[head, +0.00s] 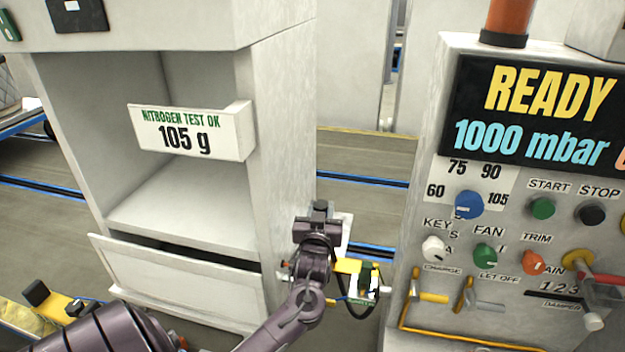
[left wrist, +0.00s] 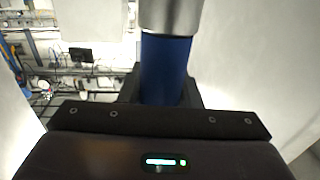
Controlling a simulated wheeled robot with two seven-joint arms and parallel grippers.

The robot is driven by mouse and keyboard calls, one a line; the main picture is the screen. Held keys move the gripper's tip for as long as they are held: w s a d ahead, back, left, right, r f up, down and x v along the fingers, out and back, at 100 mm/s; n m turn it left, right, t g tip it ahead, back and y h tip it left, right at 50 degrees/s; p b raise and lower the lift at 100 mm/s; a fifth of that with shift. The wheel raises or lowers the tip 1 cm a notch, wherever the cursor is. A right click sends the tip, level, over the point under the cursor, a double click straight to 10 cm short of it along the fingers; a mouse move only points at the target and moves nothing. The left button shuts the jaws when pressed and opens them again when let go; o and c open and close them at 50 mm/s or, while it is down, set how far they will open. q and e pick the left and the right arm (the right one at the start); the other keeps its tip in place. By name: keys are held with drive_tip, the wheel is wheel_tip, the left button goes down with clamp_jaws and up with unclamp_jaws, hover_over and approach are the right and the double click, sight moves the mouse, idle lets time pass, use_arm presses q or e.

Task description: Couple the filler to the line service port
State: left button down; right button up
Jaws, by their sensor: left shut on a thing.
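My left gripper (head: 320,215) is in the gap between the white cabinet and the control panel. In the left wrist view it is shut on a blue cylinder with a silver metal end (left wrist: 166,65), apparently the filler. The filler cannot be made out in the head view. A yellow bracket with a green label and a black hose (head: 361,293) shows just right of my left wrist, partly behind it. I cannot tell whether this is the line service port, or whether the filler touches anything. My right gripper is not in view.
The white cabinet (head: 278,130) with an open bay and a "105 g" sign (head: 190,131) stands left. The control panel (head: 520,220), with knobs and yellow levers, stands close on the right and reads READY, 1000 mbar. Floor shows between them.

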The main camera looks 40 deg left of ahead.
use_arm(q)
drive_tip(key=shift+n+g+y, duration=0.4)
drive_tip(key=shift+y, duration=0.1)
drive_tip(key=a+f+b, duration=0.1)
drive_tip(key=f, duration=0.1)
drive_tip(key=a+f+b, duration=0.1)
drive_tip(key=a+f, duration=0.1)
drive_tip(key=shift+a+f+b, duration=0.1)
drive_tip(key=shift+a+b, duration=0.05)
drive_tip(key=shift+b, duration=0.15)
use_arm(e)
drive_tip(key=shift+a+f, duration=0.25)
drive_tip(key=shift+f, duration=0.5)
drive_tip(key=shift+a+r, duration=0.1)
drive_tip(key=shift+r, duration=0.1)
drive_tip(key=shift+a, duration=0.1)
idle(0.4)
use_arm(q)
drive_tip(key=shift+p, duration=0.5)
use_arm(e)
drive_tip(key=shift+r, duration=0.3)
use_arm(q)
drive_tip(key=shift+f, duration=0.2)
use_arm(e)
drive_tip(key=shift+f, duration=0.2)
